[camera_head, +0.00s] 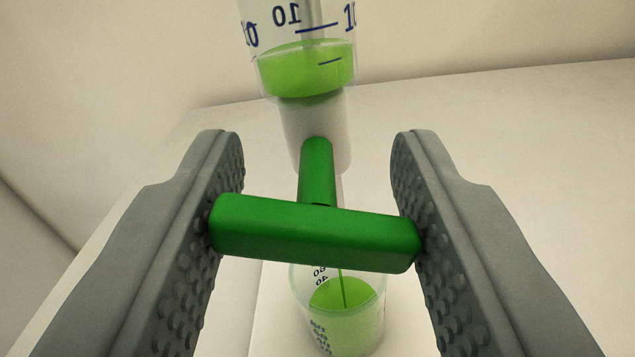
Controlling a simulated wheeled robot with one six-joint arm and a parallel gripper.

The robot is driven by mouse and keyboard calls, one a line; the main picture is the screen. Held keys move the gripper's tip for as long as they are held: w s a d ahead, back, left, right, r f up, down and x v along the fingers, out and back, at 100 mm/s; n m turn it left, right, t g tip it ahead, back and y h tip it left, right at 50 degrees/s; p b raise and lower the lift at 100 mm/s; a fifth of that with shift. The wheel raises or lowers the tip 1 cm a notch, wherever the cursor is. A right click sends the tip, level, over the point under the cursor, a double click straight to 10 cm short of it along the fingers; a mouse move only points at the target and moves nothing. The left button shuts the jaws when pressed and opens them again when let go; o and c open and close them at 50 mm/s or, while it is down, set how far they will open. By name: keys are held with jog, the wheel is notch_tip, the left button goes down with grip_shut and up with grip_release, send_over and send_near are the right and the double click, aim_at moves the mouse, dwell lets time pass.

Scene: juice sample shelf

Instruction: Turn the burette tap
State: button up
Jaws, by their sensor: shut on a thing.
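The green burette tap (315,235) has a crossbar handle on a short green stem. The bar lies nearly level, its right end slightly lower. My gripper (318,225) is shut on the handle, with one grey studded finger at each end of the bar. The clear burette (306,60) stands behind and above the tap, with green liquid near its bottom and blue marks. Below the tap, a clear graduated vessel (338,310) holds green liquid. A thin green stream runs down into it.
The burette and the vessel stand close behind the handle, against pale walls and a pale surface (520,150). The areas left and right of the burette look clear.

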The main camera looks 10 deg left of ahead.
jog(key=n, duration=0.4)
dwell(0.3)
jog(key=o, duration=1)
jog(key=shift+s, duration=0.1)
jog(key=s, duration=1.7)
jog(key=shift+s, duration=0.15)
